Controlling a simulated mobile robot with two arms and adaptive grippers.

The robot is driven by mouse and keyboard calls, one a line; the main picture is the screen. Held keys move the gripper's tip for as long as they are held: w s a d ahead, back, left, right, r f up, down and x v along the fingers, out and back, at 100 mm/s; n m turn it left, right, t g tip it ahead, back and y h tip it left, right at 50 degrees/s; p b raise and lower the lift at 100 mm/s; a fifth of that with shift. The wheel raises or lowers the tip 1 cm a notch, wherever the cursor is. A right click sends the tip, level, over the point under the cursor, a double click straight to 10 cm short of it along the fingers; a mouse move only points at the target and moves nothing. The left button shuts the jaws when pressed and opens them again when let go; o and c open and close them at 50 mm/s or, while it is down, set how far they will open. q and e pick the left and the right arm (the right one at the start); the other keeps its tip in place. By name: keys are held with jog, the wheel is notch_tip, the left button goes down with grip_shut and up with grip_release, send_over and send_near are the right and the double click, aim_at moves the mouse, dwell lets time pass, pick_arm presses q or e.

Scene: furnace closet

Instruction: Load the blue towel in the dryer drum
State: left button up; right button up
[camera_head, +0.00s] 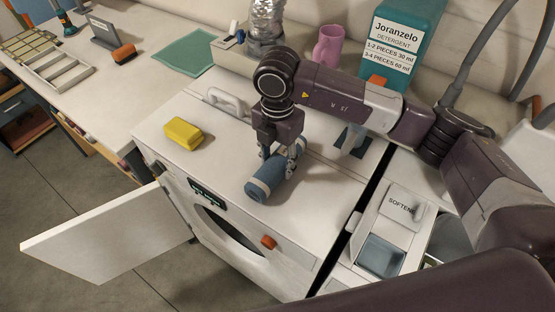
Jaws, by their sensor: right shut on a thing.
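The blue towel (268,180) is rolled up, with pale bands, and sits at the top of the white dryer near its front edge. My right gripper (282,155) comes down from above and is shut on the towel's far part. I cannot tell whether the towel still touches the dryer top. The dryer drum opening (228,228) is a dark round hole in the front face, below and left of the towel. The dryer door (108,232) stands open, swung out to the left. My left gripper is not in view.
A yellow block (184,134) lies on the dryer top, left of the towel. An orange knob (268,242) sits on the dryer's front. A teal detergent box (400,45), a pink mug (328,46) and a silver duct (267,20) stand behind. A softener drawer (402,207) is at right.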

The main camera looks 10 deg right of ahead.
aim_at(278, 160)
jog(key=shift+f, duration=0.1)
jog(key=o, duration=1.3)
jog(key=shift+r, duration=0.25)
notch_tip(278, 160, up, 10)
jog(key=b, duration=0.4)
jog(key=shift+r, duration=0.9)
